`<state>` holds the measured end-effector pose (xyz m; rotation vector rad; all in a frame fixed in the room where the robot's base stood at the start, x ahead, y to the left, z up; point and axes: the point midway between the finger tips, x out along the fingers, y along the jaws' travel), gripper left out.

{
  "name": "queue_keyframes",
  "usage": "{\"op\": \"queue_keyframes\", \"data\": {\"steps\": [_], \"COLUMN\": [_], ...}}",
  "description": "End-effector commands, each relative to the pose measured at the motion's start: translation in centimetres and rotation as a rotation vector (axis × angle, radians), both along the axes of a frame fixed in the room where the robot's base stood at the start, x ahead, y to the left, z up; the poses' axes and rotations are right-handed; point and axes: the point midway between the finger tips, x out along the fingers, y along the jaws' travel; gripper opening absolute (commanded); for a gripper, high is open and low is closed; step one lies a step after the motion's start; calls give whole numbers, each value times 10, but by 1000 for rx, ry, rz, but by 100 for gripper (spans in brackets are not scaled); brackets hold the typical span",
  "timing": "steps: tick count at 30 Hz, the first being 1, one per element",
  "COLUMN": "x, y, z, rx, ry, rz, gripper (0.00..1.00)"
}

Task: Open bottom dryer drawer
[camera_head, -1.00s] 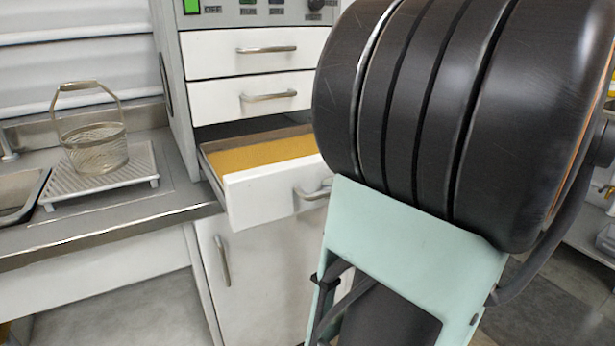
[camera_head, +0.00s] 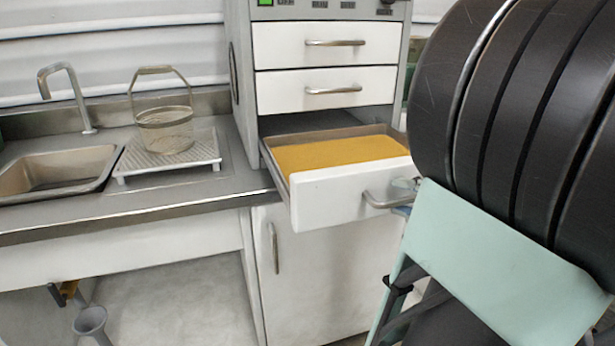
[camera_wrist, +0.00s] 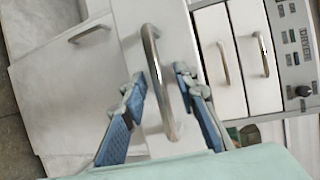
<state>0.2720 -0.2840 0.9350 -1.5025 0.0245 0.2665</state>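The bottom dryer drawer (camera_head: 335,196) is pulled well out of the dryer cabinet, and a yellow-orange fill (camera_head: 340,152) shows inside it. Its metal bar handle (camera_head: 385,203) is on the front face; in the wrist view the handle (camera_wrist: 158,85) stands upright in the picture. My gripper (camera_wrist: 160,80) is open, its two blue-padded fingers on either side of the handle with visible gaps. In the head view my arm hides most of the gripper, with only a little showing by the handle's right end.
The two drawers above, the top drawer (camera_head: 310,45) and middle drawer (camera_head: 310,91), are shut. A cupboard door (camera_head: 330,265) below is shut. On the left are a counter with a sink (camera_head: 55,172) and a wire basket (camera_head: 165,130) on a white rack (camera_head: 190,160).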

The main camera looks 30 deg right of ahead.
Motion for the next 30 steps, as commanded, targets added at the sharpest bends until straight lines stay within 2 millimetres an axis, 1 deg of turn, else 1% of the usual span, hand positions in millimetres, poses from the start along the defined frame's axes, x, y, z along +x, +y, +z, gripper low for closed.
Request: {"op": "queue_keyframes", "data": {"steps": [5, 8, 11, 18, 21, 25, 30], "x": [-1, -7, -22, -73, -91, -107, -116], "y": [0, -2, -4, -13, -16, -18, -19], "z": [0, 1, 4, 13, 16, 20, 22], "rx": [1, 0, 1, 1, 0, 1, 0], "ry": [0, -1, 0, 1, 1, 0, 0], "rz": [0, 0, -2, -3, -3, -1, 0], "gripper": [27, 27, 27, 27, 27, 27, 27]}}
